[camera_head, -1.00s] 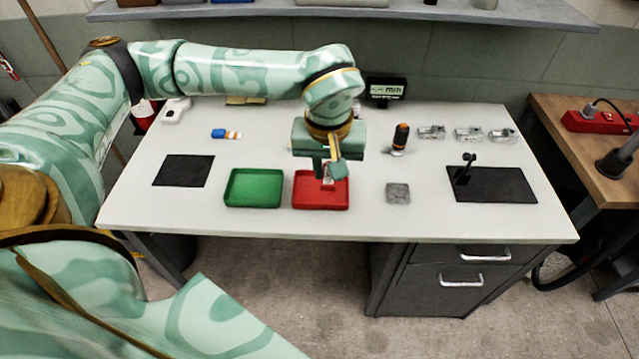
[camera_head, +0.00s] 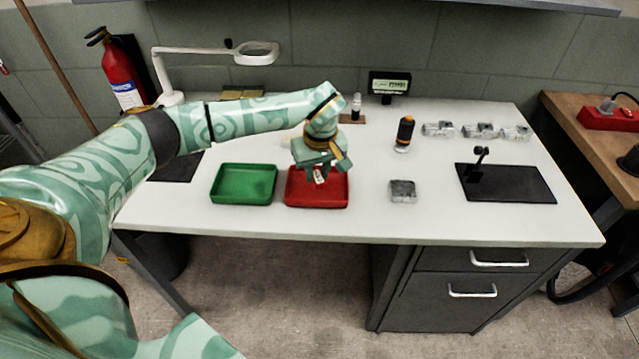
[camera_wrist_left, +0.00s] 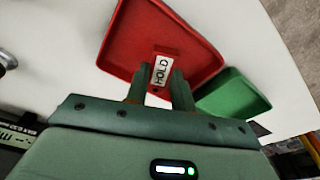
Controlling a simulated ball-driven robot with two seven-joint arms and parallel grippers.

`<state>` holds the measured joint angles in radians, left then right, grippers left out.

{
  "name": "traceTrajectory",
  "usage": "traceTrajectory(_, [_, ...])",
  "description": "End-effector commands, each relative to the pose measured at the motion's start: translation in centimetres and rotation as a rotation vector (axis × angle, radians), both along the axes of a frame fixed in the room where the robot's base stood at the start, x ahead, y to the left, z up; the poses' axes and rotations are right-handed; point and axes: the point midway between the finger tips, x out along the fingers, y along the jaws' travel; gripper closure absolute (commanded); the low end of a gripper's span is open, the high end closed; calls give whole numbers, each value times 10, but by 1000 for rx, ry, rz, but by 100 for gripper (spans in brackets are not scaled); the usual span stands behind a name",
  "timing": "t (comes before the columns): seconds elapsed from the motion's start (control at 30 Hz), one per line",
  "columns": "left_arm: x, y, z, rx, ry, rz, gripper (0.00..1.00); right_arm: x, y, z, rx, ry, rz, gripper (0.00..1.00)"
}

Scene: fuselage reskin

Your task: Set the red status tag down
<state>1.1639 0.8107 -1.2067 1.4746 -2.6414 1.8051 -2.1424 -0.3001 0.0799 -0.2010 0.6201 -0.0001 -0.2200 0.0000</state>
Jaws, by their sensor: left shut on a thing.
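The status tag (camera_wrist_left: 161,69) shows a white label reading HOLD in the left wrist view. Any red on it blends with the red tray behind it. My left gripper (camera_head: 320,170) is shut on the tag, and its two fingers (camera_wrist_left: 157,88) flank the label. In the head view the tag (camera_head: 319,176) hangs below the fingers, over the red tray (camera_head: 318,203). The red tray (camera_wrist_left: 190,32) also fills the area behind the tag in the wrist view. I cannot tell whether the tag touches the tray floor. My right gripper is not in view.
A green tray (camera_head: 244,199) stands just left of the red one. A grey block (camera_head: 403,191) and a black pad with a small stand (camera_head: 520,190) are to the right. An orange-and-black tool (camera_head: 404,133) stands behind. Bare tabletop (camera_head: 370,215) lies right of the red tray.

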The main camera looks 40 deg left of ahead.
Motion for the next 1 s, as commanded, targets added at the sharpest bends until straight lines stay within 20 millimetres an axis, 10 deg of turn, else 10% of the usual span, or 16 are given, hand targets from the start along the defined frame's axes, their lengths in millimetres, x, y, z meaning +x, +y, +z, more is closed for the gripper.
traceTrajectory(0.27, [4,2,-39,-1,4,-1,97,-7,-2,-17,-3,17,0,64])
traceTrajectory(0.63, [4,2,-39,1,0,-1,97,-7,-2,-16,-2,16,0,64])
traceTrajectory(0.67, [4,2,-39,0,-1,-1,70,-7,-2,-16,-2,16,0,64])
traceTrajectory(0.73, [4,2,-39,0,-1,0,54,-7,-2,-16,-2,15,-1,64])
traceTrajectory(1.0, [4,2,-38,-1,-1,0,54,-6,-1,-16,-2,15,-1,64])
